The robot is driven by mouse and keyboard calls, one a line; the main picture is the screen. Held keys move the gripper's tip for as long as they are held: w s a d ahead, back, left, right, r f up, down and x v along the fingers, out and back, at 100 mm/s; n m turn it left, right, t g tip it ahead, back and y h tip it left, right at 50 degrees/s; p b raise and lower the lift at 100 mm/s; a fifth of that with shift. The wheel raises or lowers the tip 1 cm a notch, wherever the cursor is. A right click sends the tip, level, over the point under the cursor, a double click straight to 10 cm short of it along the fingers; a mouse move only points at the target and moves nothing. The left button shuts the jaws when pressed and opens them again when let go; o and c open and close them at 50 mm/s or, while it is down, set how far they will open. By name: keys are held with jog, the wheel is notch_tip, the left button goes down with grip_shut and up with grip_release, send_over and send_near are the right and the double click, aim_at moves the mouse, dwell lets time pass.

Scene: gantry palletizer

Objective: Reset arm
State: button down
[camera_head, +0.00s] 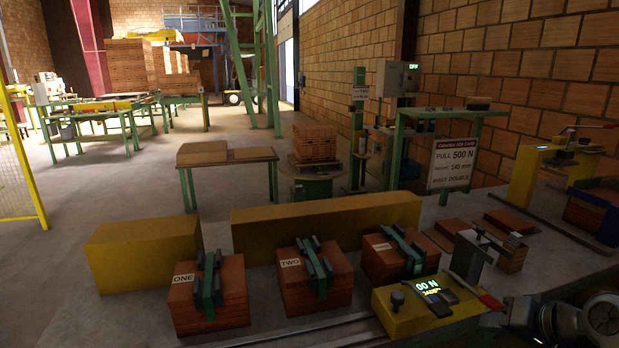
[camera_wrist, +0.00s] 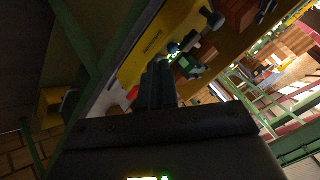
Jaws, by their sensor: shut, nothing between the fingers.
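My gripper (camera_wrist: 160,72) shows in the wrist view as dark fingers pressed together, with nothing between them. Beyond the fingertips is a yellow device (camera_wrist: 150,48) with a dark knob. In the head view my arm shows at the lower right corner, and the fingertips are hard to make out there. The yellow device with a lit display (camera_head: 410,312) stands left of my arm, beside a red-handled lever (camera_head: 491,302). I cannot tell whether my gripper touches anything.
Strapped brick stacks marked ONE (camera_head: 183,308) and TWO (camera_head: 290,287), plus a third (camera_head: 381,266), stand along the front. Long yellow blocks (camera_head: 325,224) lie behind them. A clamp (camera_head: 470,255) and loose bricks are near my arm. Open floor lies beyond, at left.

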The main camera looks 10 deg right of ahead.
jog(key=s+a+f+t+h, duration=0.1)
jog(key=s+a+f, duration=0.4)
jog(key=s+a, duration=0.25)
jog(key=s+a+f+t+h, duration=0.1)
jog(key=s+a+f, duration=0.3)
jog(key=s+a, duration=0.4)
jog(key=s+a+r+n+t, duration=0.1)
jog(key=s+a+r+n, duration=0.2)
jog(key=s+r, duration=0.3)
jog(key=s+a+r+n+t, duration=0.2)
jog(key=s+r, duration=0.4)
jog(key=s, duration=0.8)
jog(key=shift+s+a+r+n+y, duration=0.25)
jog(key=shift+s+a+n+y, duration=0.25)
jog(key=shift+n, duration=0.7)
jog(key=shift+w, duration=0.15)
